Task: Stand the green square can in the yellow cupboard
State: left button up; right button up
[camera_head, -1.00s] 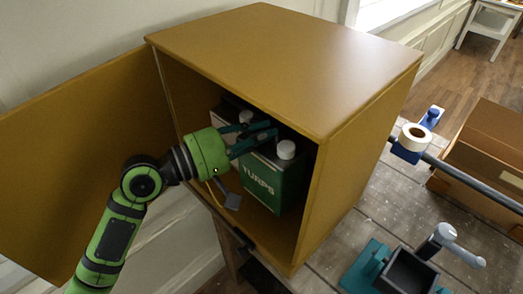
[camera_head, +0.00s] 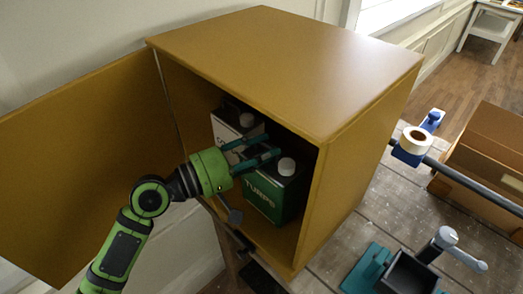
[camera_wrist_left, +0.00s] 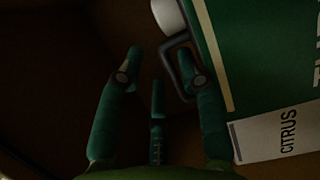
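The yellow cupboard (camera_head: 290,62) stands with its door (camera_head: 85,165) swung open to the left. The green square can (camera_head: 268,200), marked TURPS and with a white cap, stands upright inside on the right of the opening. It also shows at the right of the left wrist view (camera_wrist_left: 262,60), with its dark handle (camera_wrist_left: 176,72) beside one fingertip. My left gripper (camera_head: 270,150) is in the opening at the can's top. Its fingers are apart in the wrist view (camera_wrist_left: 162,60), with nothing clearly clamped between them. My right gripper is out of view.
A white can (camera_head: 226,131) stands in the cupboard behind and left of the green one; its CITRUS label (camera_wrist_left: 285,136) shows in the wrist view. Right of the cupboard are a tape roll (camera_head: 415,138), a cardboard box (camera_head: 485,150) and a vise-like tool (camera_head: 405,275).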

pick_arm(q)
jog(key=shift+a+f, duration=0.1)
jog(key=b+v, duration=0.5)
jog(key=v, duration=0.6)
jog(key=shift+s+a, duration=0.15)
jog(key=shift+a, duration=0.2)
dwell(0.9)
grip_shut()
